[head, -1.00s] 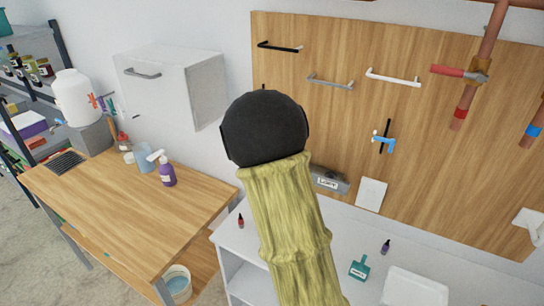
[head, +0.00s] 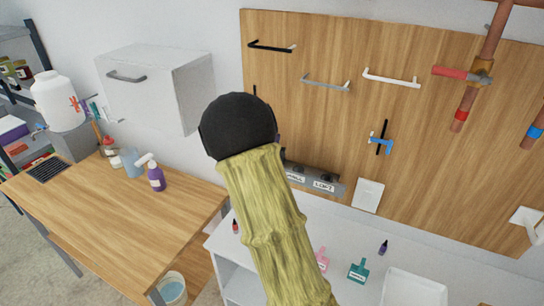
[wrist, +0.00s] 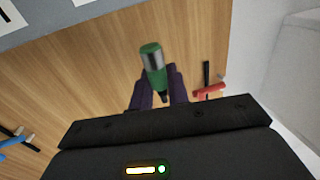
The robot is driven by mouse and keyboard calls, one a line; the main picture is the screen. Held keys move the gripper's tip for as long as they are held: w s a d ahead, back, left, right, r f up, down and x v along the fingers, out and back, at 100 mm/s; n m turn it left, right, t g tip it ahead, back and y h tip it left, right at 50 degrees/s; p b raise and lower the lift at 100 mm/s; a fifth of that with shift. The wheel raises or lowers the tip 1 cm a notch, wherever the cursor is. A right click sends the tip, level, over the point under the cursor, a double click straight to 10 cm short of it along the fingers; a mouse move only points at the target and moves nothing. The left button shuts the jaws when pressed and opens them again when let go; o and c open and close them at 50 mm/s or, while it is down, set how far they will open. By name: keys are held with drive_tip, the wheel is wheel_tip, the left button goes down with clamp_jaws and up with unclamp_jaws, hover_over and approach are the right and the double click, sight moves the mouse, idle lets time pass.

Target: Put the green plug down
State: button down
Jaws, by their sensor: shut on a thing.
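The green plug (wrist: 153,66), a short green cylinder with a silvery band, shows in the wrist view. My gripper (wrist: 158,84) is shut on it, with its dark purple fingers on either side. The plug sticks out beyond the fingertips, in front of the wooden board (wrist: 95,75). Whether it touches anything beyond cannot be told. In the head view, my arm hides the gripper and plug.
The wooden wall board (head: 310,120) carries handles and a blue lever (head: 380,142). A grey labelled box (head: 325,184) is partly behind my arm. Pink (head: 322,260) and teal bottles (head: 358,271) stand on the white counter below. A wooden table (head: 110,220) has free room at left.

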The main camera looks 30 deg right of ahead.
drive_tip(key=shift+f, duration=0.75)
wheel_tip(320, 180, down, 3)
drive_tip(key=shift+f+p, duration=0.15)
drive_tip(key=shift+p, duration=0.45)
drive_tip(key=shift+a+f, duration=0.1)
drive_tip(key=shift+f, duration=0.4)
drive_tip(key=c, duration=1.4)
unclamp_jaws()
drive_tip(key=shift+o, duration=0.2)
drive_tip(key=shift+d, duration=0.2)
drive_tip(key=shift+s, duration=0.1)
drive_tip(key=shift+r, duration=0.1)
